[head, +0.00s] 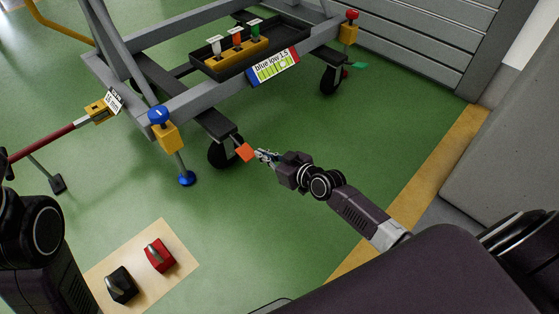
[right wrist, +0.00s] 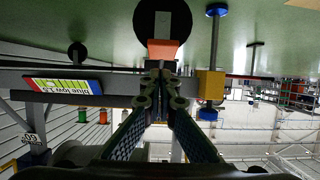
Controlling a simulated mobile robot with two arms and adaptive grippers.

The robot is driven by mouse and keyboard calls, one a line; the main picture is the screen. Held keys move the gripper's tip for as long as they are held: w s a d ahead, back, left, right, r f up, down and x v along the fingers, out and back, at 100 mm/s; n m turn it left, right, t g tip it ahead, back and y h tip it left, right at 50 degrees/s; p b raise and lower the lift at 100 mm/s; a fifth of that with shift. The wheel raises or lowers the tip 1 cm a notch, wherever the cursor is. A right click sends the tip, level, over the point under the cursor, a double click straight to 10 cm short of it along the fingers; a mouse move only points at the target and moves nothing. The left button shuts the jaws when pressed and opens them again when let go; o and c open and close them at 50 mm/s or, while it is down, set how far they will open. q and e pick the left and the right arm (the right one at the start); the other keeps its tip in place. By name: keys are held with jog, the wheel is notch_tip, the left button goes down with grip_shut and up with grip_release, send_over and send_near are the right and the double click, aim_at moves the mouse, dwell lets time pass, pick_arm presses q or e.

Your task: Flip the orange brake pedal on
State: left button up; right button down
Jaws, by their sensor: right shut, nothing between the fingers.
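The orange brake pedal (head: 245,152) sticks out beside a black caster wheel (head: 222,153) at the near corner of the grey stand. My right gripper (head: 260,155) is shut and empty, its fingertips just to the right of the pedal. In the right wrist view, which appears upside down, the orange pedal (right wrist: 164,48) lies straight past the closed fingertips (right wrist: 160,70), in front of the caster wheel (right wrist: 163,18). I cannot tell whether the tips touch the pedal. Part of my left arm shows at the left edge of the head view, but its gripper does not.
A blue-topped yellow jack (head: 166,135) stands left of the caster. A black tray (head: 290,40) with coloured bottles and a label (head: 273,66) is above. A red tow bar (head: 45,142) lies left. Green floor right of the gripper is clear.

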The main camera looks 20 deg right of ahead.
jog(key=s+d+p, duration=0.1)
jog(key=s+d, duration=0.1)
jog(key=s, duration=0.4)
jog(key=shift+d+r, duration=0.1)
